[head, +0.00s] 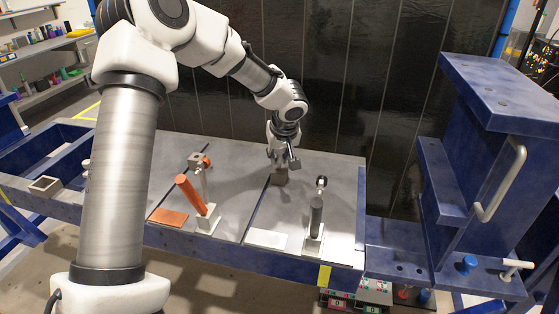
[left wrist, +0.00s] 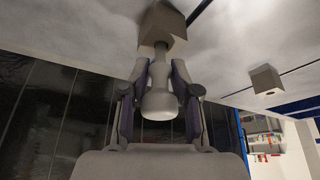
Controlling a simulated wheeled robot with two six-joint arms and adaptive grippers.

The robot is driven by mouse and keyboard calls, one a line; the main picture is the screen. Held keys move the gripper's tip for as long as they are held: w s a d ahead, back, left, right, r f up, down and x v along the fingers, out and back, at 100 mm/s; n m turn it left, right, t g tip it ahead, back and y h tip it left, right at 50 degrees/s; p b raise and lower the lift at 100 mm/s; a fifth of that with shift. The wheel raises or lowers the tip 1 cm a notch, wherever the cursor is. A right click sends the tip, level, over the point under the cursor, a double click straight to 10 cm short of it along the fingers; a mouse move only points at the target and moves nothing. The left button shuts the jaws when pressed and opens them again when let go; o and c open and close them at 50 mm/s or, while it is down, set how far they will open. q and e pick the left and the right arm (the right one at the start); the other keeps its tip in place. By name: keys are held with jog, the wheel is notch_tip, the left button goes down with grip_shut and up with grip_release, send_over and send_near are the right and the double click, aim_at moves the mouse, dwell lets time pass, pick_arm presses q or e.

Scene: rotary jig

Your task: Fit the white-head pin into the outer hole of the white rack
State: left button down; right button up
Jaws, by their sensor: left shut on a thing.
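My left gripper (head: 281,154) is over a small brown-grey block (head: 280,178) at the back middle of the grey table. In the left wrist view, the fingers of my left gripper (left wrist: 160,95) are shut on the white-head pin (left wrist: 159,104). The pin's narrower shank points at the block (left wrist: 165,25) and seems to meet it; I cannot tell how deep it sits. A pale stand (head: 313,243) with a dark grey cylinder is at front right, beside a white plate (head: 267,239). It may be the white rack; its holes are not clear. My right gripper is not in view.
An orange cylinder (head: 191,195) leans at a second pale stand (head: 207,221), beside an orange plate (head: 168,217). A hollow square block (head: 45,186) sits at far left. A tall blue frame (head: 480,170) with a white handle stands at right. Table between the stands is clear.

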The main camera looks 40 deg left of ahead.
pick_arm(q)
notch_tip(320, 180, up, 6)
jog(key=shift+b, duration=0.65)
jog(key=s+d+p, duration=0.2)
jog(key=s+d, duration=0.2)
jog(key=s, duration=0.4)
jog(key=s+d+p, duration=0.2)
jog(key=s+d, duration=0.2)
jog(key=s, duration=0.4)
jog(key=shift+d, duration=0.4)
